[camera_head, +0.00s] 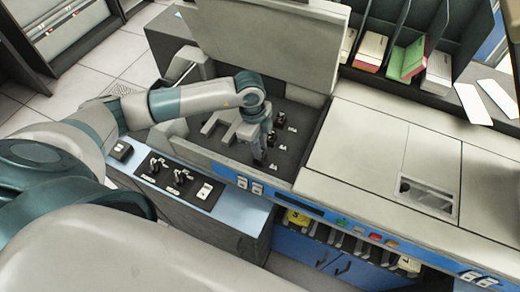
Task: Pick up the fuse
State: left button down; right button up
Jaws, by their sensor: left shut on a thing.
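My left gripper (258,158) reaches down into the open dark compartment of the machine, at the nearest of three labelled positions. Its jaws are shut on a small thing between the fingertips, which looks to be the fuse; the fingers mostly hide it. I cannot tell whether it is still seated in its holder. Two small dark fuse-like parts, one farther back (278,121) and one in the middle (271,138), stand beside small white labels. My right gripper is not in view.
The raised lid (265,40) stands behind the compartment. A control panel with switches (180,178) is at its front left. The flat machine top (375,140) lies to the right, with card bins (405,62) behind it. Blue drawers (345,265) are below.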

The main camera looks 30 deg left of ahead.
pick_arm(q)
jog(key=shift+r+b, duration=0.35)
jog(key=shift+r, duration=0.15)
notch_tip(320, 180, up, 2)
jog(key=shift+r+b, duration=0.15)
jog(key=shift+b, duration=0.55)
jog(key=s+d+r+b, duration=0.2)
jog(key=d+r, duration=0.5)
jog(key=d, duration=0.4)
jog(key=shift+s+d+r+b, duration=0.2)
jog(key=shift+s+r+b, duration=0.1)
jog(key=shift+b, duration=0.45)
